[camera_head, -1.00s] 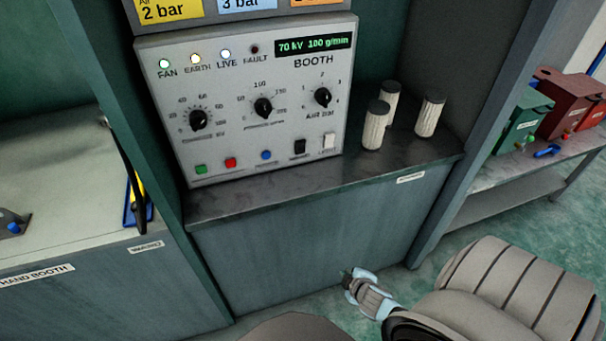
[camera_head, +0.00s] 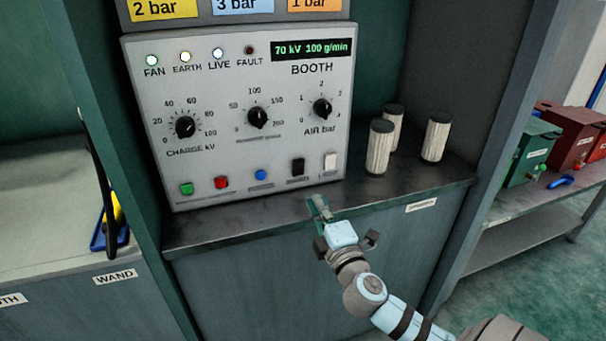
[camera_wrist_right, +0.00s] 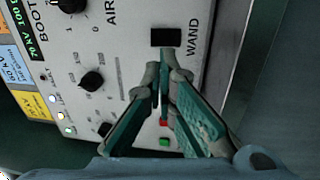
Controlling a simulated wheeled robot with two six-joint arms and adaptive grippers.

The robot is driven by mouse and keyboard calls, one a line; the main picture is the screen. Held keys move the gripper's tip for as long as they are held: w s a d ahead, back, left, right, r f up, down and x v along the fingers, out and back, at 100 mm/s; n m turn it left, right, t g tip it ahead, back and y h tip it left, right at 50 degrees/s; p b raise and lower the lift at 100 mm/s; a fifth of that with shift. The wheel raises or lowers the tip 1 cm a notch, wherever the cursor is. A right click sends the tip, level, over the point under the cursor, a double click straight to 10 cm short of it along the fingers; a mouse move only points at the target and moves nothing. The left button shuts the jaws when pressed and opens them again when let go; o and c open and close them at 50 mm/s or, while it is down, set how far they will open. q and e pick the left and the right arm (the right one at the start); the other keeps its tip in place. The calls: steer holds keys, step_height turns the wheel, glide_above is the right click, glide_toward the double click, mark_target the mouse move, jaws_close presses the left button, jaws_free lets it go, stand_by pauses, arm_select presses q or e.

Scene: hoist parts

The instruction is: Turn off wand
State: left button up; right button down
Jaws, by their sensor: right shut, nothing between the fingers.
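The grey booth panel (camera_head: 240,135) fills the middle of the head view. Its black rocker switch (camera_head: 297,168) sits low on the right, beside a white rocker. In the right wrist view the black switch (camera_wrist_right: 166,37) is beside the word WAND, just beyond my fingertips. Whether it is on or off cannot be told. My left gripper is out of view.
Black knobs (camera_head: 258,117) and green, red and blue buttons (camera_head: 260,175) are also on the panel. Several white cylinders with dark tops (camera_head: 378,150) stand right of it on the dark shelf (camera_head: 400,192). A side wall (camera_head: 485,120) closes the right.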

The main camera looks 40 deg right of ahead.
mark_target(299, 166)
steer(key=x, duration=1.1)
steer(key=shift+f+b, duration=0.1)
steer(key=shift+b, duration=0.2)
steer(key=shift+w, duration=0.15)
steer(key=shift+d, duration=0.1)
